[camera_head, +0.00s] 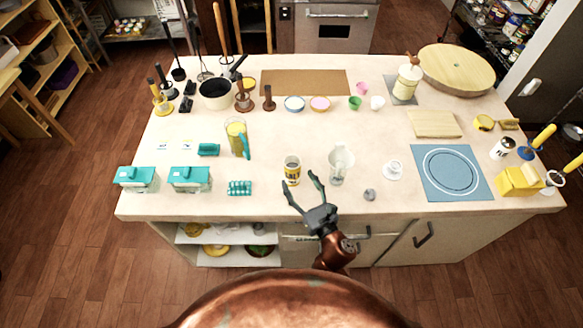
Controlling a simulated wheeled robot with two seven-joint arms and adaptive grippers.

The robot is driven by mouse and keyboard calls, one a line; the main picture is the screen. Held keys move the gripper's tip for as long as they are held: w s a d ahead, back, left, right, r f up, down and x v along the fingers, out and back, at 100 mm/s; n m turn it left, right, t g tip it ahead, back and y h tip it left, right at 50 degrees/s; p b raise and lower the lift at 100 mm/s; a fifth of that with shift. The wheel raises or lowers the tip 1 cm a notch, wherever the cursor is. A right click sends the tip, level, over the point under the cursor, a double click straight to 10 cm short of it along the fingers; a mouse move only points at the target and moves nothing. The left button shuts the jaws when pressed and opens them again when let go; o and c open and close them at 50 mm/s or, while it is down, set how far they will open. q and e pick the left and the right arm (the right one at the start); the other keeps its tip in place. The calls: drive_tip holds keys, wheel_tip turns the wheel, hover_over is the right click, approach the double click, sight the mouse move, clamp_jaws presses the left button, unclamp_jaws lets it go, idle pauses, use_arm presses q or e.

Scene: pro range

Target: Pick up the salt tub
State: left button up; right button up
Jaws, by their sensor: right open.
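A small cylindrical tub (292,170) with a white, yellow and dark label stands upright near the front middle of the counter; I take it for the salt tub, though its print is too small to read. My right gripper (300,180) is open and empty, reaching in from the front edge. Its fingertips are just in front of and to the right of the tub, one finger near its lower left side. I cannot tell whether a finger touches it. My left gripper is out of view.
A clear glass jug (340,165) stands close to the right of the tub. A grey lump (369,195) and a white cup (393,169) are farther right. A teal ridged block (239,188) lies to the left. The counter (330,128) behind the tub is clear.

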sight(296, 177)
drive_tip(key=shift+x, duration=1)
drive_tip(key=x, duration=0.2)
drive_tip(key=shift+w+a+f, duration=0.15)
drive_tip(key=shift+w+f, duration=0.05)
drive_tip(key=shift+w, duration=0.1)
drive_tip(key=shift+w+a, duration=0.15)
drive_tip(key=shift+w, duration=0.3)
drive_tip(key=c, duration=0.7)
drive_tip(key=shift+a, duration=0.1)
drive_tip(key=c, duration=0.6)
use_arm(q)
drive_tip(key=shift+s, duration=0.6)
use_arm(e)
drive_tip(key=shift+c, duration=0.8)
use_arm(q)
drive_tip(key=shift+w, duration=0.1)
